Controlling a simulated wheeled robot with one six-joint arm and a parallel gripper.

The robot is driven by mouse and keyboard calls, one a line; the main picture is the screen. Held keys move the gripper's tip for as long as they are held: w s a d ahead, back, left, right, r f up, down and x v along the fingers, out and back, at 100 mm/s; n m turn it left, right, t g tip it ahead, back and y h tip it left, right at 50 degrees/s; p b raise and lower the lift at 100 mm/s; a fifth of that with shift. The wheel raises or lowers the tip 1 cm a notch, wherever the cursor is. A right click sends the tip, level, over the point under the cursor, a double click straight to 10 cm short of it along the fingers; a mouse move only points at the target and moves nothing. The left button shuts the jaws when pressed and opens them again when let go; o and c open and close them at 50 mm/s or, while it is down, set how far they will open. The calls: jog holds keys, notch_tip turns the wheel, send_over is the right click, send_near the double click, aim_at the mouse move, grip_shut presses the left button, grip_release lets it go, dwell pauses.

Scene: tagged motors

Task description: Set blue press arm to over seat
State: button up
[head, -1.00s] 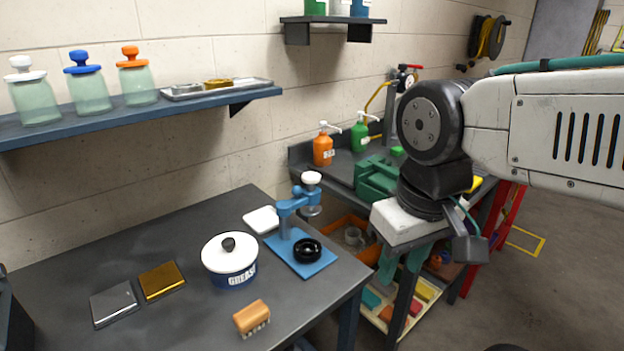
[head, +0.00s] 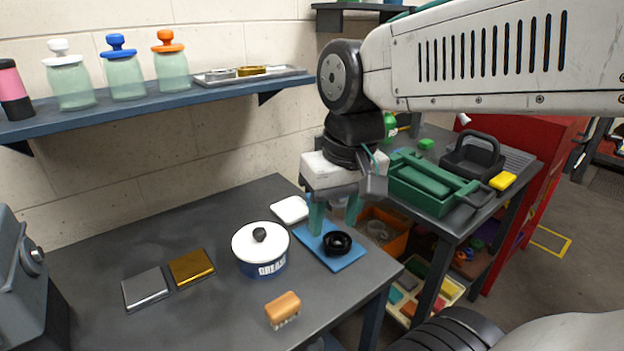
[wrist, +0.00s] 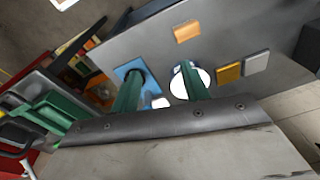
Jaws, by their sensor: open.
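The blue press shows its blue base plate (head: 352,262) at the right edge of the dark table. The black round seat (head: 338,243) sits on that plate. My gripper (head: 335,220) hangs over the back of the plate, open, with its two green fingers apart and pointing down. In this view the gripper hides nearly all of the press post and arm, so the arm's direction cannot be told. In the wrist view, the base plate (wrist: 122,73) and seat (wrist: 135,77) lie by one finger. I cannot tell whether a finger touches the press.
A white-lidded grease pot (head: 261,262) stands left of the press, with a white dish (head: 290,209) behind. A wooden brush (head: 283,306) and metal plates (head: 192,267) lie on the table. A green toolbox (head: 430,190) stands on the right bench. The table's front left is clear.

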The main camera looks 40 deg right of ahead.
jog(key=w+d+f+m+t+y, duration=0.1)
jog(key=w+d+f+m+t, duration=0.15)
jog(key=w+d+m, duration=1.25)
jog(key=w+f+n, duration=0.1)
jog(key=w+f, duration=0.1)
jog(key=w+d+f+n, duration=0.1)
jog(key=w+f+n, duration=0.1)
jog(key=w, duration=0.1)
jog(key=w+d+f+n+g, duration=0.1)
jog(key=w+f+n, duration=0.1)
jog(key=f, duration=0.1)
jog(key=shift+w+d, duration=0.2)
jog(key=shift+w, duration=0.1)
jog(key=shift+c, duration=0.4)
grip_shut()
